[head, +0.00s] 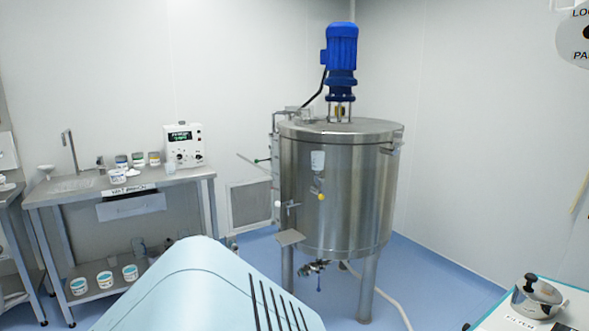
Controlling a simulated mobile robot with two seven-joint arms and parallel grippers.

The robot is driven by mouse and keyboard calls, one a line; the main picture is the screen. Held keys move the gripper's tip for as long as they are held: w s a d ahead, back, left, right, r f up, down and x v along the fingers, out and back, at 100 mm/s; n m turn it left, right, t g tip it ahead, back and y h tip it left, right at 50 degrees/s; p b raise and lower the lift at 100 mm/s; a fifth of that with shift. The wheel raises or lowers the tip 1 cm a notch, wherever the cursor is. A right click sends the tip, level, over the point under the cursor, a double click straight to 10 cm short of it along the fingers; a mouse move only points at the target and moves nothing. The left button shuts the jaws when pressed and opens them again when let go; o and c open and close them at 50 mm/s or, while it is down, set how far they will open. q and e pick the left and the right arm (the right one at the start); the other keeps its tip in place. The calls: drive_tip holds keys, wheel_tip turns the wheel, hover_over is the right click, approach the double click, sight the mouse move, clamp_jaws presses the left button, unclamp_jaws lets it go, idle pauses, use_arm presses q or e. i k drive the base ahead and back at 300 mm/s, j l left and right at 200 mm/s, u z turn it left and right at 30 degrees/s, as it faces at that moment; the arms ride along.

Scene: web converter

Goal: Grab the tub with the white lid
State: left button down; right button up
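Several small tubs stand on a steel table at the left in the head view. A white tub (118,176) is nearest the front of the tabletop. Behind it are a tub with a dark band (122,162), a pale tub (138,160) and a tub with a yellowish band (154,159). Three white tubs with blue-green tops, left (78,287), middle (104,280) and right (130,273), stand on the lower shelf. The tubs are too small to tell for sure which has the white lid. Neither of my grippers is in view.
The steel table (185,176) has a sink and a white instrument (183,146). A large steel tank (335,190) stands in the middle. A pale-blue rounded surface fills the bottom. A metal pot (537,297) is at the lower right. Blue floor shows around the tank.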

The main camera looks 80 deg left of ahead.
sight(117, 175)
drive_tip(key=u, duration=3.65)
drive_tip(key=i+j+u, duration=0.15)
drive_tip(key=i, duration=3.1)
drive_tip(key=i+z, duration=0.3)
drive_tip(key=i, duration=0.3)
drive_tip(key=i+j+z, duration=0.35)
drive_tip(key=i, duration=0.2)
drive_tip(key=l, duration=0.1)
